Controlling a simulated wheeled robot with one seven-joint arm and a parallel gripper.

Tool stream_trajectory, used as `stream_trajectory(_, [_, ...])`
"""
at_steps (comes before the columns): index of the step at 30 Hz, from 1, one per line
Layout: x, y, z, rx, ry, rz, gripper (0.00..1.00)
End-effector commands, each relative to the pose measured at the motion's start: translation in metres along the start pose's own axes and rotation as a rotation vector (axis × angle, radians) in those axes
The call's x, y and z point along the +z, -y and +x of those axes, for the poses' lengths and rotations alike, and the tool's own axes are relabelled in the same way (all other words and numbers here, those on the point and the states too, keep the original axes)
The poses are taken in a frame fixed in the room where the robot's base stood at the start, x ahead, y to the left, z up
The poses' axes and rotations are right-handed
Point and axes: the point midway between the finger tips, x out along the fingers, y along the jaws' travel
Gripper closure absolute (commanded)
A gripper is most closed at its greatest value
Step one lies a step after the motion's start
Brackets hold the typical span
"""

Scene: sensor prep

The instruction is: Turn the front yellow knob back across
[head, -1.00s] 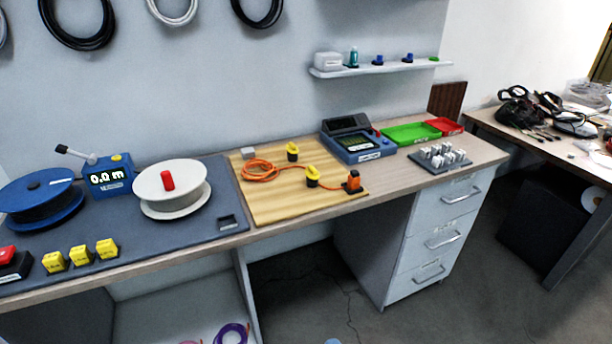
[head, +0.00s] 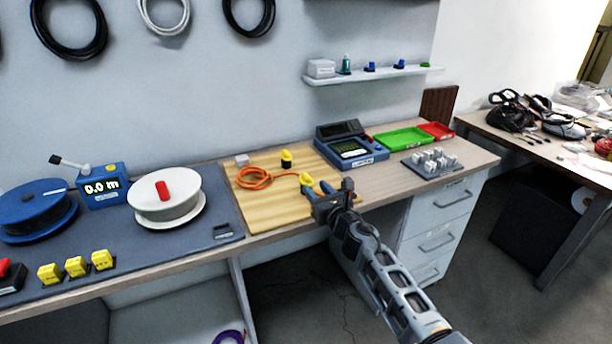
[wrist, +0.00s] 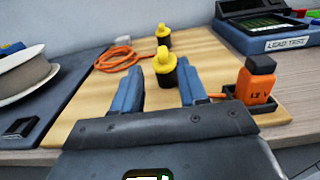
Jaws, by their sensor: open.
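The front yellow knob (head: 306,180) stands on the wooden board and is partly hidden by my gripper in the head view. In the wrist view the front knob (wrist: 163,55) shows a yellow top on a black round base. My gripper (wrist: 162,80) is open and empty, with its two blue-grey fingers pointing at the front knob. The knob shows between the fingertips, seemingly just beyond them. In the head view my gripper (head: 318,190) is over the front right part of the board. A second yellow knob (head: 286,155) stands farther back.
An orange block marked with letters (wrist: 257,80) stands in a dark holder right of my gripper. An orange cable (head: 254,178) lies coiled on the board (head: 262,213). A blue lead tester (head: 347,147) stands behind right. A white reel (head: 190,187) is to the left.

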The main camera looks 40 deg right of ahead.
Motion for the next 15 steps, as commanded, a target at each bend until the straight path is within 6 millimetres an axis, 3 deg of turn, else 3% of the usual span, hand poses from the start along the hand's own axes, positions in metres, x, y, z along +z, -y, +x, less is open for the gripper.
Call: stream_trajectory(15, [-0.001, 0.003, 0.065, -0.002, 0.002, -0.016, 0.57])
